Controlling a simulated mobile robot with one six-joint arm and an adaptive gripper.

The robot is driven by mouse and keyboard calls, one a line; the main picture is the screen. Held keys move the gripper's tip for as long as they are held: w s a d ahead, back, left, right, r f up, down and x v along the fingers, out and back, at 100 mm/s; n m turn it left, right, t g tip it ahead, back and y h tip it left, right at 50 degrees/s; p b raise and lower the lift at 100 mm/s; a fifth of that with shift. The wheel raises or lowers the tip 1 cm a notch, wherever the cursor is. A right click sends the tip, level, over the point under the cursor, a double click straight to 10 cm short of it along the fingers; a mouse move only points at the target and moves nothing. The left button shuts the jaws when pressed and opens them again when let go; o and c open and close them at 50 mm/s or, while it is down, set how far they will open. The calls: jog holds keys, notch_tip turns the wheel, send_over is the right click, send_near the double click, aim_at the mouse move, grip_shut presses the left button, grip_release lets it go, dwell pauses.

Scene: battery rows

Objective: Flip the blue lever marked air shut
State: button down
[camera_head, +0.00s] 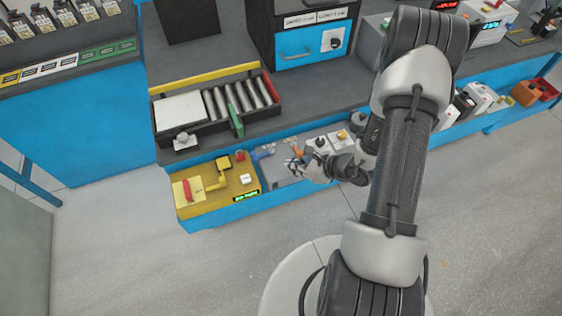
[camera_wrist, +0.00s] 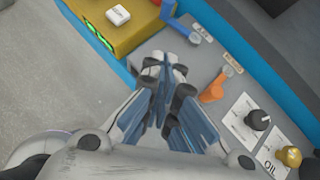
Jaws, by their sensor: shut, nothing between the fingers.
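The blue lever (camera_head: 262,154) is on the grey panel (camera_head: 281,165) at the front of the blue bench, just right of the yellow box. It also shows at the top of the wrist view (camera_wrist: 182,29), beside a small label too small to read surely. An orange lever (camera_head: 299,153) is on the same panel to its right, and it shows in the wrist view (camera_wrist: 213,89). My gripper (camera_head: 297,167) is shut and empty over the panel, close to the orange lever. In the wrist view its fingertips (camera_wrist: 164,68) are below the blue lever and apart from it.
The yellow box (camera_head: 213,190) carries a red handle, a yellow lever and a white button. Knobs on white plates (camera_head: 320,144) are right of the orange lever. Above is a black tray (camera_head: 158,133) with grey cylinders and a green piece. The floor in front is clear.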

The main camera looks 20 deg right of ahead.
aim_at(256, 159)
jog(key=b+x, duration=0.2)
jog(key=x, duration=0.7)
jog(key=shift+s+a, duration=0.1)
jog(key=w+a, duration=0.2)
jog(key=shift+w+b, duration=0.35)
jog(key=shift+w, duration=0.05)
jog(key=shift+w+a+r, duration=0.1)
jog(key=shift+w+a, duration=0.15)
jog(key=shift+w, duration=0.05)
jog(key=shift+w+a+b, duration=0.6)
jog(key=shift+w+b, duration=0.15)
jog(key=shift+b, duration=0.25)
jog(key=shift+r, duration=0.1)
